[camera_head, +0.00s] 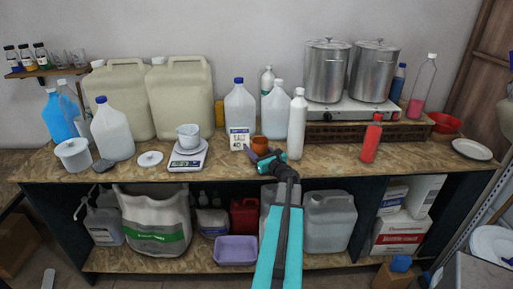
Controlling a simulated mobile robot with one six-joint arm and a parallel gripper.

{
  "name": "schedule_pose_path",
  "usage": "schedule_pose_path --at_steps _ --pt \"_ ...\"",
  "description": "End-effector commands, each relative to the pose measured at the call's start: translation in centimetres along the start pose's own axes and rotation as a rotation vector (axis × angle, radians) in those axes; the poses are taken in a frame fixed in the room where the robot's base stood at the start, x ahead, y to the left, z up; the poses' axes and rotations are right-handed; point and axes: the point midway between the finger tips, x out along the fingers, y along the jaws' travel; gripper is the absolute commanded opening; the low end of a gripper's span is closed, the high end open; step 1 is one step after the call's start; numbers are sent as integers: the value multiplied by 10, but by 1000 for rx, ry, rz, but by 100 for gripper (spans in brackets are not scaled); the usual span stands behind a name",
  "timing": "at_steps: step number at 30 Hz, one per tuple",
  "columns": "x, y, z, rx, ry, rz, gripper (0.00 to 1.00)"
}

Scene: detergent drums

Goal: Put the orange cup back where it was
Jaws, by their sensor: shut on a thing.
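A small orange-brown cup (259,145) is near the front-middle of the wooden bench top. It is upright, just right of a white label card (239,138) that stands before a blue-capped jug (239,108). My gripper (263,155) reaches in from the front right and is shut on the cup at its lower right side. The fingers partly hide the cup's base, so I cannot tell whether it touches the bench.
A scale with a white tub (188,134) stands to the left. A white bottle (297,125) stands close right of the cup, and a red bottle (371,140) farther right. Bare bench (325,165) lies between them. Steel pots (327,70) stand on a burner behind.

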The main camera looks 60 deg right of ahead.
Motion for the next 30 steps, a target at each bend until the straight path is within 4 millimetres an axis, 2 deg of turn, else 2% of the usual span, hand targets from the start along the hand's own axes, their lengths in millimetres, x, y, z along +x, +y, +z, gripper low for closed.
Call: schedule_pose_path --at_steps 9,10,12,13,30 --pt "0 0 -4 0 -1 0 27" --pt "0 0 -3 0 0 0 56" --pt "0 0 -2 0 0 0 68" --pt "0 0 -2 0 0 0 70" --pt "-4 0 0 0 0 -1 70"
